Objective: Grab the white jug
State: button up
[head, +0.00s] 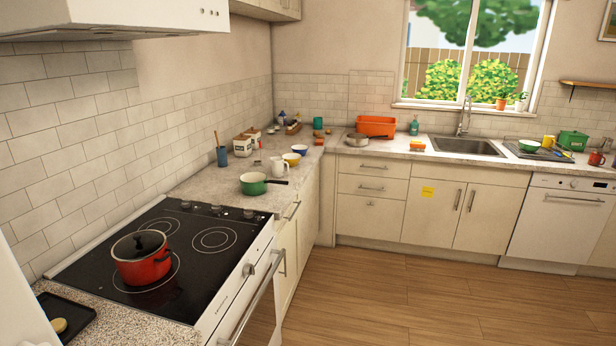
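A small white jug (279,167) stands upright on the left counter (222,187), in the middle distance. My gripper is not in view.
A red pot (142,258) sits on the black stove (200,240) in the near left. Canisters (243,145), a utensil cup (222,156) and several bowls crowd the counter around the jug. An orange bin (376,126) stands at the back. The wooden floor (420,295) is clear.

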aim_at(277, 163)
jog(key=i+u, duration=0.15)
jog(key=i, duration=0.35)
jog(key=i+l+u, duration=0.15)
jog(key=i, duration=0.3)
jog(key=i+l+u, duration=0.15)
jog(key=i, duration=0.35)
jog(key=i+l+u, duration=0.2)
jog(key=i+u, duration=0.15)
jog(key=u, duration=0.15)
jog(key=i+l+u, duration=0.3)
jog(key=u, duration=0.15)
jog(key=i+l+u, duration=0.25)
jog(key=l+u, duration=0.25)
jog(key=i+l+u, duration=0.2)
jog(key=l+u, duration=0.25)
jog(key=i+l+u, duration=0.1)
jog(key=l+u, duration=0.2)
jog(key=l, duration=0.3)
jog(key=l+u, duration=0.35)
jog(key=l, duration=0.3)
